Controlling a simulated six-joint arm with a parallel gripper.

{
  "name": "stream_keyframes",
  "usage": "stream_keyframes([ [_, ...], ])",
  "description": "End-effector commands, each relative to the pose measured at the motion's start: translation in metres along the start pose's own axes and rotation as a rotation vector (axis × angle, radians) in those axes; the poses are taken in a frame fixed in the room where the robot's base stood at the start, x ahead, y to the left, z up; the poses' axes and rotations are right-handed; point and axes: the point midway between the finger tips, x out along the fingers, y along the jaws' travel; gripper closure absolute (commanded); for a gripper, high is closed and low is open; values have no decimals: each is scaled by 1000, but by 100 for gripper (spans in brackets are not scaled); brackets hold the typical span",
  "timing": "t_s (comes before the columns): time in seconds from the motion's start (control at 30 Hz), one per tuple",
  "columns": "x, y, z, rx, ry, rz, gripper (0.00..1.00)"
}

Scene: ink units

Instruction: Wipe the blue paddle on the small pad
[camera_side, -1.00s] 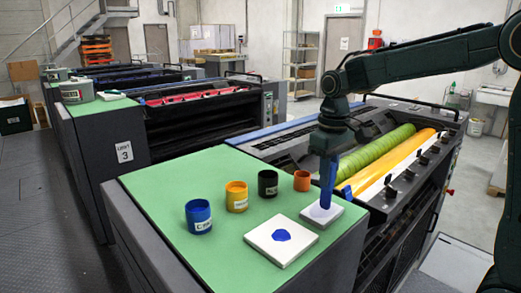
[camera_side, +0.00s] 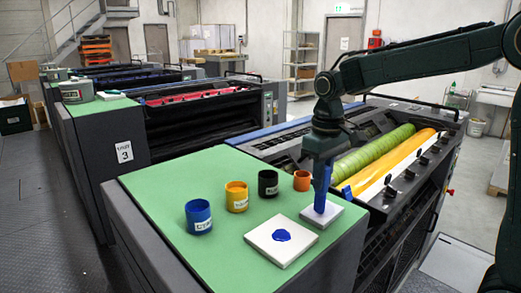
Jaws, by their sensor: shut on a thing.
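The blue paddle (camera_side: 321,192) hangs upright from my gripper (camera_side: 322,160), which is shut on its upper part. Its lower end is at the small white pad (camera_side: 333,217), over the pad's left part; I cannot tell whether it touches. The small pad lies on the green top near its right edge. A larger white slab (camera_side: 262,246) with a blue ink blob (camera_side: 281,235) lies in front and to the left of it.
A blue pot (camera_side: 198,217), a yellow pot (camera_side: 237,196), a black pot (camera_side: 268,183) and a small orange pot (camera_side: 301,180) stand on the green top (camera_side: 170,190). Green and yellow rollers (camera_side: 400,160) lie to the right. The green top's front left is clear.

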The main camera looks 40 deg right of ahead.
Motion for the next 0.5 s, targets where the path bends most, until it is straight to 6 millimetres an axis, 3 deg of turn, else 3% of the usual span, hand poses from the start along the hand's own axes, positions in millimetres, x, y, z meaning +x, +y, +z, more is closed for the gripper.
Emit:
stream_keyframes([
  [0.5,3,-16,1,-1,-2,0,100],
])
